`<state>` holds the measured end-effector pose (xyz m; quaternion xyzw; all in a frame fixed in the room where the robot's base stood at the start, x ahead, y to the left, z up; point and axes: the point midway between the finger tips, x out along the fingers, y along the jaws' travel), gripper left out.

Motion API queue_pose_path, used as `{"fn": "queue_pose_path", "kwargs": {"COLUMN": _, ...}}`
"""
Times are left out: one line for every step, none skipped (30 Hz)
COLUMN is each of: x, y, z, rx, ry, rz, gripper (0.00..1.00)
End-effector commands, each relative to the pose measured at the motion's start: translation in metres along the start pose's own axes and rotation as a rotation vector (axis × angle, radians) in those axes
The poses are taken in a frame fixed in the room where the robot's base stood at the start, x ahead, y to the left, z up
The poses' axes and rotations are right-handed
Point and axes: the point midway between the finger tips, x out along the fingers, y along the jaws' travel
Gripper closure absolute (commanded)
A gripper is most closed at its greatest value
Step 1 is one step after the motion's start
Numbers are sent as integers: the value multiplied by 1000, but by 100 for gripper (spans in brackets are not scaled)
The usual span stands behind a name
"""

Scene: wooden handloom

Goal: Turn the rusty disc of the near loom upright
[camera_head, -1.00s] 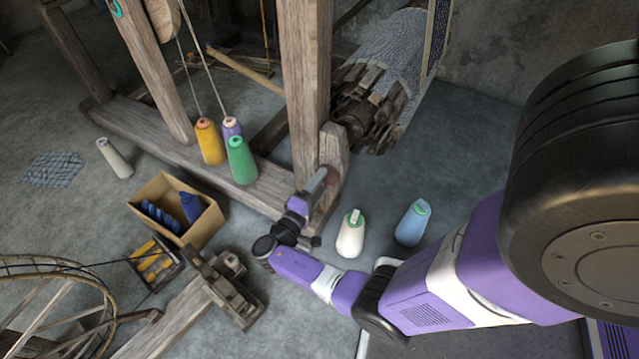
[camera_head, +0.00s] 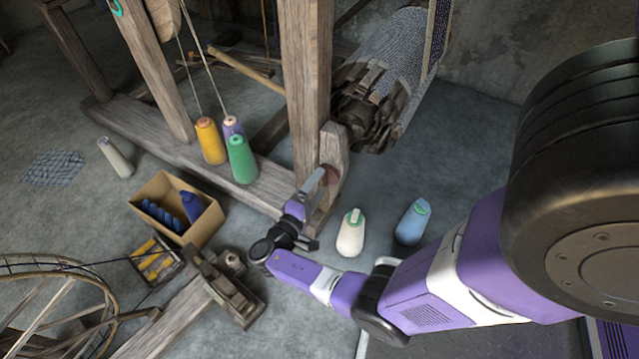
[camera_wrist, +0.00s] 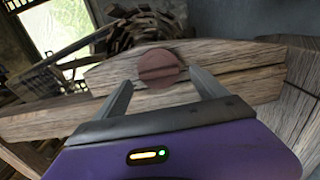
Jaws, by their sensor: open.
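The rusty disc (camera_wrist: 160,70) is a round reddish-brown plate on the wooden post of the near loom (camera_wrist: 235,60). A raised bar or groove runs across its face, close to level in the wrist view. My gripper (camera_wrist: 163,92) is open, its two fingers pointing at the disc, one to each side of it in the picture. I cannot tell whether the fingers touch it. In the head view my gripper (camera_head: 318,183) is at the short post of the loom, and only a small edge of the disc (camera_head: 331,174) shows past it.
Yellow, purple and green cones stand on the loom's base beam (camera_head: 140,135). A cardboard box (camera_head: 205,228) is at the left. The tall loom post (camera_head: 306,90) rises behind the gripper.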

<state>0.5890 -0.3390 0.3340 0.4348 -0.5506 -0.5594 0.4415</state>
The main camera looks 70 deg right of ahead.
Motion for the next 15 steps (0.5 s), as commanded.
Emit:
{"fn": "queue_pose_path", "kwargs": {"x": -9, "y": 2, "z": -1, "rx": -1, "ry": 4, "rz": 0, "gripper": 18}}
{"fn": "queue_pose_path", "kwargs": {"x": -14, "y": 2, "z": -1, "rx": -1, "ry": 4, "rz": 0, "gripper": 18}}
{"fn": "queue_pose_path", "kwargs": {"x": -21, "y": 2, "z": -1, "rx": -1, "ry": 5, "rz": 0, "gripper": 18}}
{"fn": "queue_pose_path", "kwargs": {"x": -26, "y": 2, "z": -1, "rx": -2, "ry": 5, "rz": 0, "gripper": 18}}
{"fn": "queue_pose_path", "kwargs": {"x": -31, "y": 2, "z": -1, "rx": -2, "ry": 5, "rz": 0, "gripper": 18}}
{"fn": "queue_pose_path", "kwargs": {"x": -38, "y": 1, "z": -1, "rx": -2, "ry": 4, "rz": 0, "gripper": 18}}
{"fn": "queue_pose_path", "kwargs": {"x": -42, "y": 1, "z": 0, "rx": -2, "ry": 3, "rz": 0, "gripper": 18}}
{"fn": "queue_pose_path", "kwargs": {"x": -46, "y": 1, "z": -1, "rx": -1, "ry": 4, "rz": 0, "gripper": 18}}
{"fn": "queue_pose_path", "kwargs": {"x": -51, "y": 1, "z": -1, "rx": 0, "ry": 4, "rz": 0, "gripper": 18}}
{"fn": "queue_pose_path", "kwargs": {"x": -54, "y": 1, "z": -1, "rx": -1, "ry": 3, "rz": 0, "gripper": 18}}
{"fn": "queue_pose_path", "kwargs": {"x": -57, "y": 1, "z": -1, "rx": -1, "ry": 3, "rz": -1, "gripper": 18}}
{"fn": "queue_pose_path", "kwargs": {"x": -60, "y": 0, "z": 0, "rx": -1, "ry": 2, "rz": -1, "gripper": 18}}
{"fn": "queue_pose_path", "kwargs": {"x": -62, "y": 0, "z": 0, "rx": -2, "ry": 1, "rz": 0, "gripper": 18}}
{"fn": "queue_pose_path", "kwargs": {"x": -63, "y": 0, "z": 0, "rx": -2, "ry": 1, "rz": 0, "gripper": 18}}
{"fn": "queue_pose_path", "kwargs": {"x": -64, "y": 0, "z": 0, "rx": -2, "ry": 1, "rz": 0, "gripper": 18}}
